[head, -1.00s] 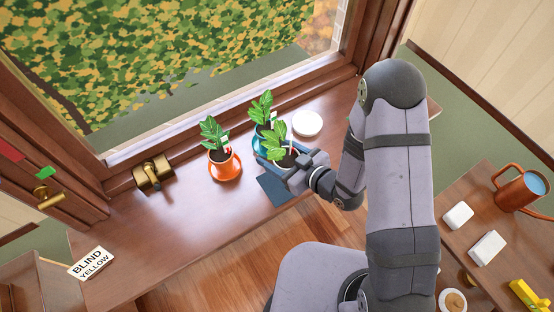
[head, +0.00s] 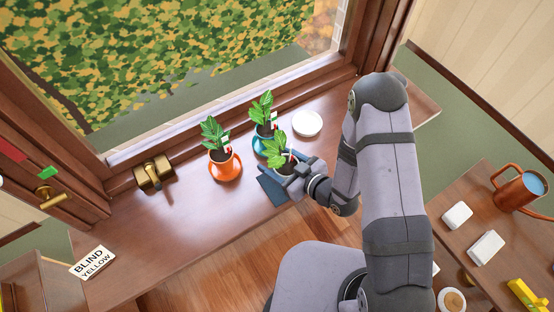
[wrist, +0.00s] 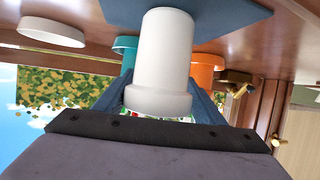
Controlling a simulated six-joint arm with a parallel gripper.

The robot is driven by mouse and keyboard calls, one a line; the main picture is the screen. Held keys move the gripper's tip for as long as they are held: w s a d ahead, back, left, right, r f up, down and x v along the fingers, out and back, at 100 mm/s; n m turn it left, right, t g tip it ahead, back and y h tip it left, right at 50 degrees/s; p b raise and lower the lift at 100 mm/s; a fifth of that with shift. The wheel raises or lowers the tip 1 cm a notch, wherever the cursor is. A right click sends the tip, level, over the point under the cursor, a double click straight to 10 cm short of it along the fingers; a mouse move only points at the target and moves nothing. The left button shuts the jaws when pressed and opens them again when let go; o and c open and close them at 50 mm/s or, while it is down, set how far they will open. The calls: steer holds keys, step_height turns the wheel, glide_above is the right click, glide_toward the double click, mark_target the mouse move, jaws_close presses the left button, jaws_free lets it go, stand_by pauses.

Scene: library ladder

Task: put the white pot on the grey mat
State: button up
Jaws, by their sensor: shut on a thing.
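The white pot (wrist: 162,55) is between the blue fingers of my gripper (wrist: 160,100) in the wrist view, which shows the scene upside down. My gripper (head: 288,174) is shut on it. In the head view its green plant (head: 277,150) and a small tag show, and the gripper mostly hides the pot. The dark blue-grey mat (head: 270,191) lies on the wooden sill, partly under the pot and gripper. In the wrist view the pot's base overlaps the mat (wrist: 225,14). The pot looks upright. I cannot tell whether its base touches the mat.
An orange pot (head: 227,171) with a plant stands left of the mat. A teal pot (head: 260,147) with a plant stands close behind the held pot. A white saucer (head: 307,123) lies behind right. A brass fitting (head: 154,176) is by the window.

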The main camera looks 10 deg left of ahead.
steer(key=o, duration=1.5)
steer(key=shift+f, duration=0.1)
steer(key=shift+r, duration=0.2)
steer(key=shift+s+d, duration=0.15)
steer(key=shift+d, duration=0.2)
steer(key=shift+p+v, duration=1.1)
steer(key=shift+v, duration=4.55)
steer(key=shift+s, duration=0.1)
